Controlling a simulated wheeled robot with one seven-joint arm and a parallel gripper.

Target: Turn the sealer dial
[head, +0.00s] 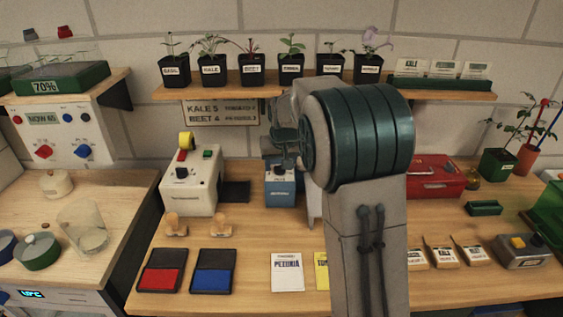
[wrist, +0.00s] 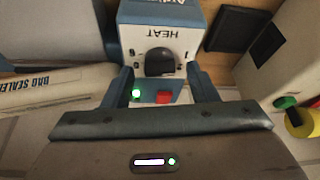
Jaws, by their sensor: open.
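The sealer is a blue box with a pale panel (head: 280,188), standing mid-bench under the arm in the head view. In the wrist view its panel (wrist: 137,36) reads HEAT, upside down, and carries a black dial (wrist: 160,62). A lit green lamp (wrist: 136,94) and a red button (wrist: 163,97) sit below the dial. My gripper (wrist: 162,72) is open, its blue fingers on either side of the dial with gaps showing; whether it is level with the dial is unclear. In the head view my gripper (head: 284,155) is just above the sealer, partly covered by my arm.
A white machine (head: 190,183) with a yellow roll stands left of the sealer, a dark pad (head: 235,191) between them. A shelf (head: 240,91) with several potted seedlings hangs above. Red (head: 160,279) and blue (head: 212,279) ink pads lie in front. A red box (head: 434,176) is right of my arm.

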